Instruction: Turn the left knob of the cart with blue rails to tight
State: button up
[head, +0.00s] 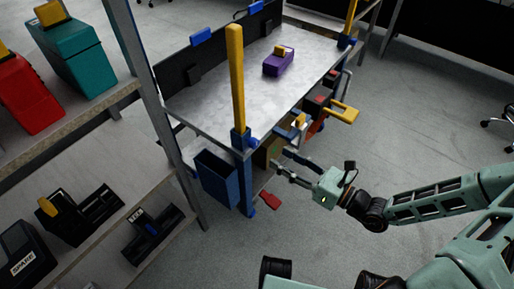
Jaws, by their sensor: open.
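A cart with a grey metal top (215,100) and blue legs and fittings stands in the middle of the head view. A yellow post (236,80) rises from its near corner. My gripper (279,170) is open beside the near end of the cart, below the top's edge. Its dark fingers point left toward a brown box-like part (264,154) under the top. I see no object between the fingers, though they are small here. Blue and yellow parts crowd the cart's right side. I cannot tell which part is the left knob or how it is turned.
A purple box (277,66) sits on the cart top. A blue bin (213,180) hangs at the near end, and a red piece (269,202) is low beside the blue leg. A yellow handle (345,112) juts out right. Shelves (120,185) stand left. Floor (430,120) is clear to the right.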

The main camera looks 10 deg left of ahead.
aim_at(257, 145)
jog(key=b+x, duration=0.2)
jog(key=x, duration=0.7)
jog(key=shift+a, duration=0.2)
jog(key=shift+c, duration=0.2)
grip_shut()
